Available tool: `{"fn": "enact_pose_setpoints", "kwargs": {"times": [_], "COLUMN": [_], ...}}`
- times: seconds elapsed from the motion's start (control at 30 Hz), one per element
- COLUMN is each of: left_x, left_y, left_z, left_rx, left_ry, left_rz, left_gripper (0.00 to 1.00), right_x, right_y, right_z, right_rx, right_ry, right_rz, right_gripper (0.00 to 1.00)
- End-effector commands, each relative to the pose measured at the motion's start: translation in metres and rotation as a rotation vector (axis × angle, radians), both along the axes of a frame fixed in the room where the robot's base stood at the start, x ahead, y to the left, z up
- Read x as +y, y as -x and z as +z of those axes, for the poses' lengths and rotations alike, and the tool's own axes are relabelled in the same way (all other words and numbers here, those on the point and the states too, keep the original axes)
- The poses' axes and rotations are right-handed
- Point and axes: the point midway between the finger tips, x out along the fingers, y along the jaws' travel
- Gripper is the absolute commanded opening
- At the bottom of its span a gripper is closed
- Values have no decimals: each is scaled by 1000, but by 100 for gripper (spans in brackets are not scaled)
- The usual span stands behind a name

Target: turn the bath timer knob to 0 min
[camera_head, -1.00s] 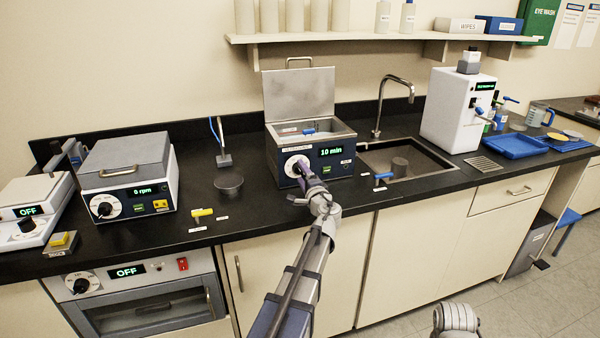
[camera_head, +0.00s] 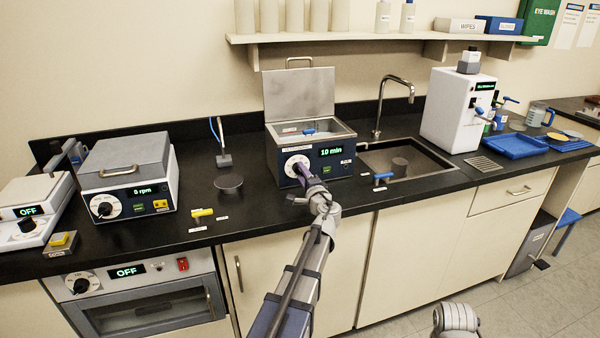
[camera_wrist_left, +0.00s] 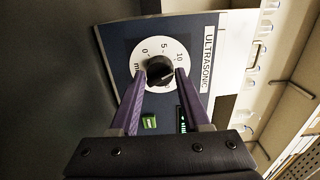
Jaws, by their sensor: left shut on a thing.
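The ultrasonic bath (camera_head: 310,148) stands on the black counter left of the sink, its lid raised. Its green display (camera_head: 331,151) reads 10 min. The timer knob is a black knob (camera_wrist_left: 159,70) on a white dial (camera_wrist_left: 171,49) marked 0, 5 and 10 in the left wrist view. My left gripper (camera_head: 301,170) is at the bath's front and mostly hides the knob in the head view. In the left wrist view its purple fingers (camera_wrist_left: 160,77) are shut on the knob, one on each side. My right gripper is not in view.
The sink (camera_head: 405,162) with its tap is right of the bath. A blue-handled valve (camera_head: 383,177) stands on the counter in front of the sink.

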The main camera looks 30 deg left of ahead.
Motion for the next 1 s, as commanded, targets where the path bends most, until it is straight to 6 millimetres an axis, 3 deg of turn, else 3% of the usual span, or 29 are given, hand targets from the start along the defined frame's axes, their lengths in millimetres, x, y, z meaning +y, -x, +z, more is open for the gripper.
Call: {"fn": "enact_pose_setpoints", "kwargs": {"times": [0.2, 0.43, 1.0], "left_x": [0, 0, 0], "left_y": [0, 0, 0], "left_z": [0, 0, 0], "left_rx": [0, -17, -793], "left_ry": [0, 15, 676], "left_rz": [0, 0, 0], "left_gripper": [0, 0, 0], "right_x": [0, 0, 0], "right_y": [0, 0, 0], "right_z": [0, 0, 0], "right_rx": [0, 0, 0], "right_ry": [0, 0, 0], "right_rz": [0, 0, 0], "right_gripper": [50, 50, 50]}}
